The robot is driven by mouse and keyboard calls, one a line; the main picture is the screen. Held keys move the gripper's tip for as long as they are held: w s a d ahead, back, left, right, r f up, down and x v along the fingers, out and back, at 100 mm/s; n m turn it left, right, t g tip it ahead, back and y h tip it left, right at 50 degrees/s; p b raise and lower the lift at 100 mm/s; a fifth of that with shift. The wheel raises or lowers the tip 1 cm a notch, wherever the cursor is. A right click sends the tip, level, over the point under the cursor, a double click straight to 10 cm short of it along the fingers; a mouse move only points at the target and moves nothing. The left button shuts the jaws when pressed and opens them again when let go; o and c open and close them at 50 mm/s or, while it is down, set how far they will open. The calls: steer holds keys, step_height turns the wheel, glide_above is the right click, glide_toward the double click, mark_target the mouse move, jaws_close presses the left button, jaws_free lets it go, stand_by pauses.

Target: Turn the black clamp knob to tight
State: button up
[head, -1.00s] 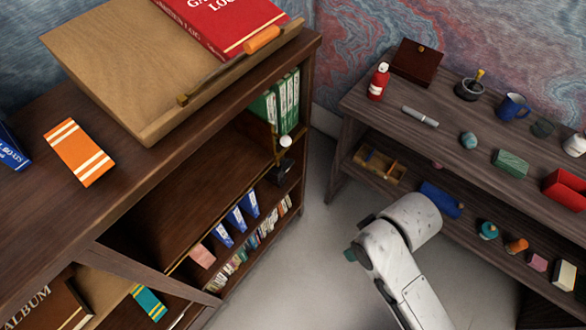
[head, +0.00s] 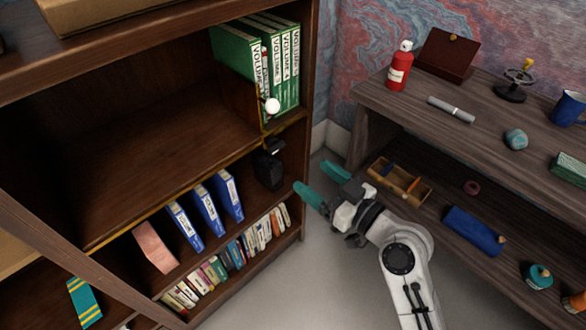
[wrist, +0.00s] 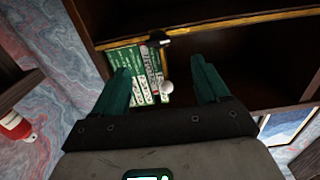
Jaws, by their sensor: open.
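The black clamp (head: 268,168), with its knob, sits at the right end of the cabinet, just below the brass-edged shelf. It also shows in the wrist view (wrist: 158,39) against the brass rail. Its knob is too dark and small to read its turn. My gripper (head: 318,181) is open and empty, with teal fingers, right of the clamp and apart from it. In the wrist view, my gripper (wrist: 160,72) has its fingers either side of the green books and a white ball (wrist: 167,88), with the clamp beyond the tips.
Green volumes (head: 262,60) stand on the shelf above, behind a wooden panel with the white ball. Blue binders (head: 207,209) and small books fill the shelves below. A grey wooden shelf unit (head: 390,125) stands to the right. Open floor lies between.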

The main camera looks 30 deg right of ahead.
mark_target(279, 149)
steer(key=x, duration=1)
steer(key=shift+w+d+r+p, duration=0.1)
steer(key=shift+w+r+p, duration=0.1)
steer(key=shift+w+p, duration=0.2)
steer(key=shift+c, duration=0.4)
steer(key=c, duration=1)
